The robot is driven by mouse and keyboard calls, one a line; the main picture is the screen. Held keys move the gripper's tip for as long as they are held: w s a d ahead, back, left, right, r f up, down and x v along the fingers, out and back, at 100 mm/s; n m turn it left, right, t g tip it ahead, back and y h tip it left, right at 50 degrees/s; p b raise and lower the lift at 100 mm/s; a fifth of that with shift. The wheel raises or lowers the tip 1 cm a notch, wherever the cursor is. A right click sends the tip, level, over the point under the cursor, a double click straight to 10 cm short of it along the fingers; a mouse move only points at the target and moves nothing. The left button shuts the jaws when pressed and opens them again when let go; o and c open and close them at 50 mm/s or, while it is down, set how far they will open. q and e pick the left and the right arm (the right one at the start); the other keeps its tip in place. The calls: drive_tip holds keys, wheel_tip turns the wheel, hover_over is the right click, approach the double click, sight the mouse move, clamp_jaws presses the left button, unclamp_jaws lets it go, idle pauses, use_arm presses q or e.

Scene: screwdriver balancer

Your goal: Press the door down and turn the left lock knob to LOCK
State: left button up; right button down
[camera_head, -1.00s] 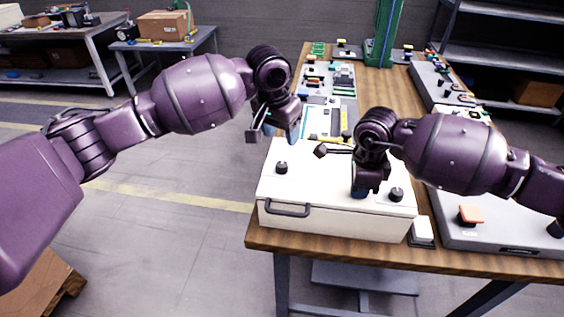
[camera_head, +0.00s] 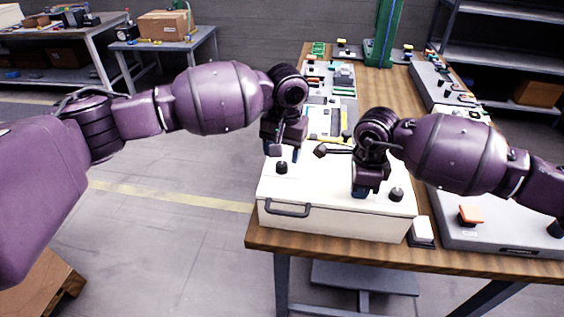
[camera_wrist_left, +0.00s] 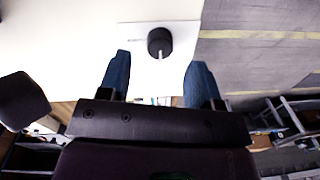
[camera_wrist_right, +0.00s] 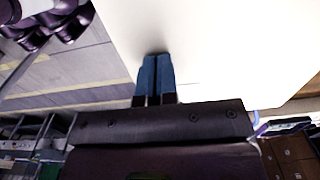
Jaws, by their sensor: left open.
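A white box with a flat white door (camera_head: 325,192) on top and a dark front handle (camera_head: 287,207) sits at the near end of the wooden table. The left lock knob (camera_head: 281,167) is black and round; in the left wrist view the knob (camera_wrist_left: 159,42) lies ahead, between the lines of the fingers. My left gripper (camera_head: 283,155) is open, just behind and above that knob, apart from it; its blue fingers (camera_wrist_left: 157,75) are spread. My right gripper (camera_head: 361,193) points down at the door; its fingers (camera_wrist_right: 155,62) are together, tips at or very near the white surface. The right knob (camera_head: 397,194) is beside it.
A white switch (camera_head: 423,229) sits by the box's right corner. Trays of parts and a green post (camera_head: 384,35) are further back.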

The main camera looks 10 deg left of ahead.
sight(282, 165)
use_arm(q)
drive_tip(key=shift+a+f, duration=0.1)
drive_tip(key=shift+f, duration=1.95)
drive_tip(key=c, duration=0.9)
